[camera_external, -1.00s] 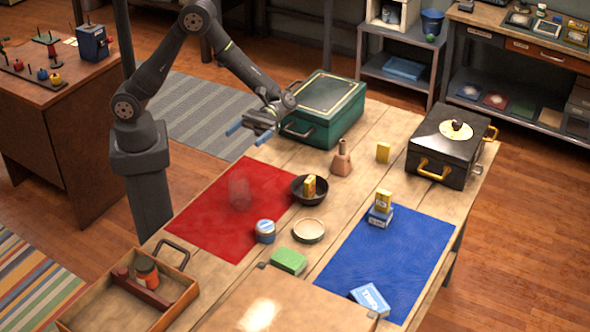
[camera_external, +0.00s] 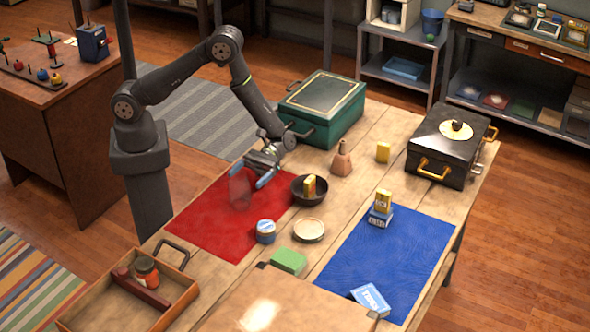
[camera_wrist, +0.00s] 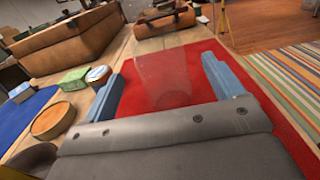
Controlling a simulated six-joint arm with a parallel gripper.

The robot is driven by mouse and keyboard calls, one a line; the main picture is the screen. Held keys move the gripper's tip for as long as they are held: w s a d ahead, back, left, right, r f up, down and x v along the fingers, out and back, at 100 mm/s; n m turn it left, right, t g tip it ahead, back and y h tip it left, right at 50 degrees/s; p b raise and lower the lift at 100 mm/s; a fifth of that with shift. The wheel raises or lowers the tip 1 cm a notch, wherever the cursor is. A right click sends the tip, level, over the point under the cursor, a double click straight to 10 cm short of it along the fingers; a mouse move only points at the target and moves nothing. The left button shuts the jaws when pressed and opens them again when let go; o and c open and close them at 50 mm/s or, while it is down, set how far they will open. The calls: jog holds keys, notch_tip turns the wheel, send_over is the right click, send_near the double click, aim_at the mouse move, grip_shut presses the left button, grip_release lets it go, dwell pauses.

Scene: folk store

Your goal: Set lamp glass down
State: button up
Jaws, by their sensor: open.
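The lamp glass (camera_external: 240,192) is a clear, faintly visible glass standing on the red mat (camera_external: 205,222) near its right side. It also shows in the wrist view (camera_wrist: 165,88), between and beyond the fingertips. My gripper (camera_external: 252,176) is open, its blue fingers at the far side of the glass and pointing toward it. In the wrist view my gripper (camera_wrist: 160,85) has one finger on each side of the glass's outline. I cannot tell whether a finger touches it.
A dark bowl (camera_external: 297,194) holding a yellow box stands just right of the glass. A blue-labelled tin (camera_external: 265,231), pale dish (camera_external: 309,230) and green block (camera_external: 289,261) sit nearer the camera. A green case (camera_external: 322,110) stands behind. The mat's left part is clear.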

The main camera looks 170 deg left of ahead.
aim_at(233, 192)
jog(key=shift+f, duration=0.35)
jog(key=shift+w+d+f, duration=0.15)
jog(key=shift+f, duration=0.1)
jog(key=x, duration=0.4)
jog(key=shift+w+d, duration=0.2)
jog(key=shift+d, duration=0.05)
jog(key=c, duration=1.2)
jog(key=shift+r, duration=0.15)
